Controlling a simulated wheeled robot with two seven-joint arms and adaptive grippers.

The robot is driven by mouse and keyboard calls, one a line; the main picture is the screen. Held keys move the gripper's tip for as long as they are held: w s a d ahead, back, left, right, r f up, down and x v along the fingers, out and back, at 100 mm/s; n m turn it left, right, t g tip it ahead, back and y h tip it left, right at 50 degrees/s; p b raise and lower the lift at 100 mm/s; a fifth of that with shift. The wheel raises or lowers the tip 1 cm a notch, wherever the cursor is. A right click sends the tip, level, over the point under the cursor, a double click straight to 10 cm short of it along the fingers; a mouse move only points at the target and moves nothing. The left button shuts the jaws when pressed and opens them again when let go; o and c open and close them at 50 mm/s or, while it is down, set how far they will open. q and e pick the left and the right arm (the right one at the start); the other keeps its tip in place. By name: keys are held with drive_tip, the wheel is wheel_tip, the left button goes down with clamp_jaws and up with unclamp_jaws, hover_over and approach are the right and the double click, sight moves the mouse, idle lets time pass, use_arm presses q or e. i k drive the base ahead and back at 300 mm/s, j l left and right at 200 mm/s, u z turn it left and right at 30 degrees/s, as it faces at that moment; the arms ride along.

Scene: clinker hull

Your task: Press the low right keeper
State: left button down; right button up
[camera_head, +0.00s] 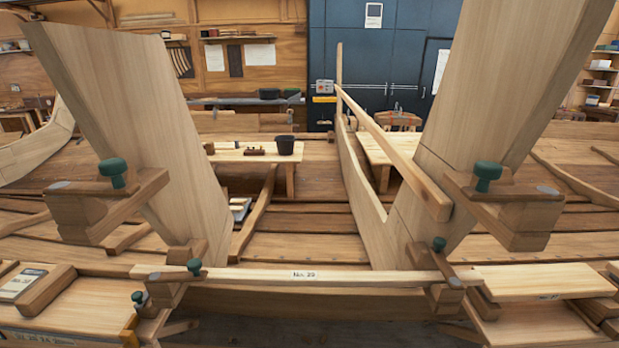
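The low right keeper (449,277) is a small wooden piece with a green knob (438,244) on top. It sits at the right end of a pale crossbar (320,276) labelled "No. 29". A wooden block (447,298) is under it. Whether the keeper is fully down on the bar is too small to tell. A low left keeper (194,268) with a similar green knob sits toward the bar's left end. Two larger upper keepers, on the left (112,175) and right (487,180), stand by the tall planks. Neither of my grippers shows in this view.
Tall pale planks rise on the left (130,110) and right (500,80), flanking the low crossbar. A small bench (250,155) with a dark bucket (285,145) stands behind. Wooden boards (540,284) lie at the front right. A further green knob (138,297) is at lower left.

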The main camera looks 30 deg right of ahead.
sight(454, 284)
drive_tip(key=z, duration=1.9)
drive_tip(key=k+l, duration=0.05)
